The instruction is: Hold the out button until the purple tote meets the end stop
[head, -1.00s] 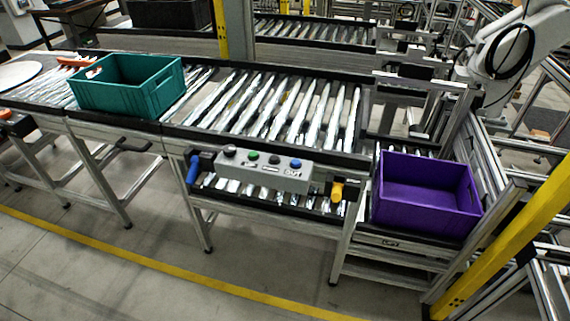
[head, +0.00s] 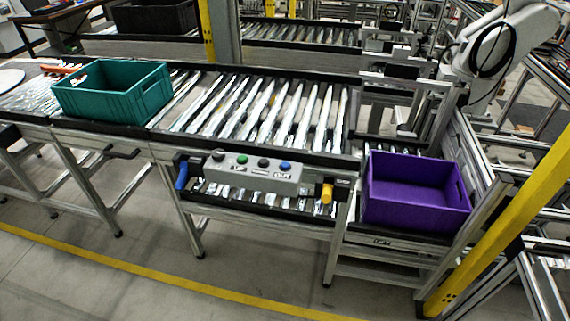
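The purple tote (head: 415,205) sits empty on the short conveyor section at the right, beside the frame with the yellow post. A grey control box (head: 252,175) is fixed to the front of the conveyor. It carries several buttons in a row. The blue button (head: 285,165) is the rightmost and stands above the label that appears to read OUT. I cannot make out the end stop for certain. Neither of my grippers is in view.
A teal tote (head: 113,92) stands on the rollers (head: 255,112) at the left. A blue handle (head: 182,176) and a yellow handle (head: 327,193) flank the control box. A yellow post (head: 505,225) stands at the right. The floor in front is clear, with a yellow line.

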